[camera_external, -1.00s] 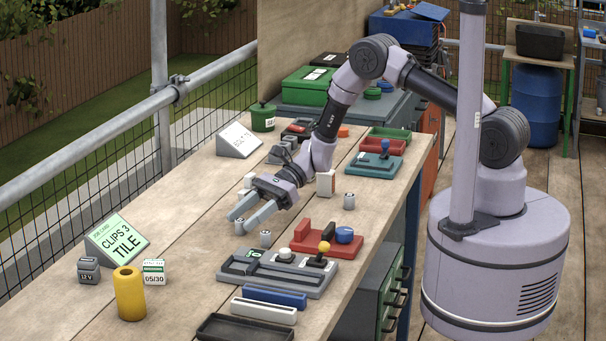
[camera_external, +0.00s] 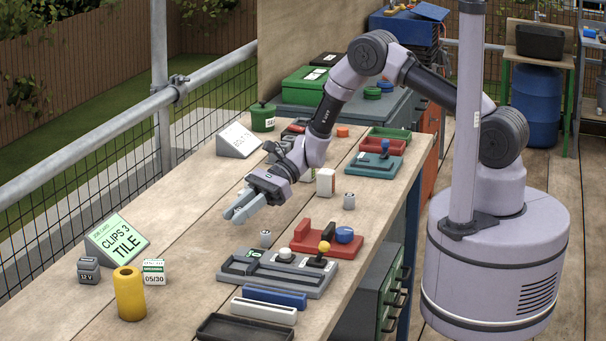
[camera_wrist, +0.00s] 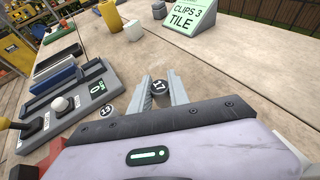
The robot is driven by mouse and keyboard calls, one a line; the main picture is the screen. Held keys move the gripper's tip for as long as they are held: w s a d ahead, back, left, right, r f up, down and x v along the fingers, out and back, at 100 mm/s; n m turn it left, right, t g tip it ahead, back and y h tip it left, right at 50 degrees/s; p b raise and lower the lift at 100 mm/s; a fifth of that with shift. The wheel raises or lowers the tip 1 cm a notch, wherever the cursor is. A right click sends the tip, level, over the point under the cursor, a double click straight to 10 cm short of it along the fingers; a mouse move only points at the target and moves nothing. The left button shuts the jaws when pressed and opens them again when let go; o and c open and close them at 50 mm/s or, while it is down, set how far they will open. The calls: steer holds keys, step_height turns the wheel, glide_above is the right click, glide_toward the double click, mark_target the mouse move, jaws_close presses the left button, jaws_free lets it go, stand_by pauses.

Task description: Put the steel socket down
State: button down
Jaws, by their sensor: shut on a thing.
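My gripper (camera_external: 236,211) is shut on a steel socket and holds it above the left half of the workbench. In the wrist view this socket (camera_wrist: 158,88) sits between the two fingertips (camera_wrist: 160,92), with a dark top marked 17. In the outside view the fingers mostly hide it. A second socket (camera_wrist: 107,111), marked 13, stands upright on the bench left of the fingers; the outside view shows it (camera_external: 265,238) just below and right of the gripper. Another small grey socket (camera_external: 349,200) stands farther right.
A grey panel (camera_external: 315,285) with a display, white knob and yellow-topped lever lies front right of the gripper. A red holder (camera_external: 312,238) is behind it. A yellow cylinder (camera_external: 129,295) and the CLIPS 3 TILE sign (camera_external: 118,240) stand left. Bare wood (camera_external: 190,245) lies between.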

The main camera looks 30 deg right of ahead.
steer(key=r+p, duration=0.1)
steer(key=r, duration=0.5)
steer(key=shift+d+r+p, duration=0.2)
steer(key=shift+r+p, duration=0.15)
steer(key=shift+r, duration=0.05)
steer(key=n+g+b, duration=0.1)
steer(key=b, duration=0.3)
glide_above(280, 229)
steer(key=shift+h, duration=0.3)
step_height(280, 229, down, 9)
steer(key=b, duration=0.4)
steer(key=shift+d, duration=0.1)
steer(key=shift+f, duration=0.25)
steer(key=c, duration=1.3)
jaws_free()
steer(key=shift+w, duration=0.1)
steer(key=shift+o, duration=0.2)
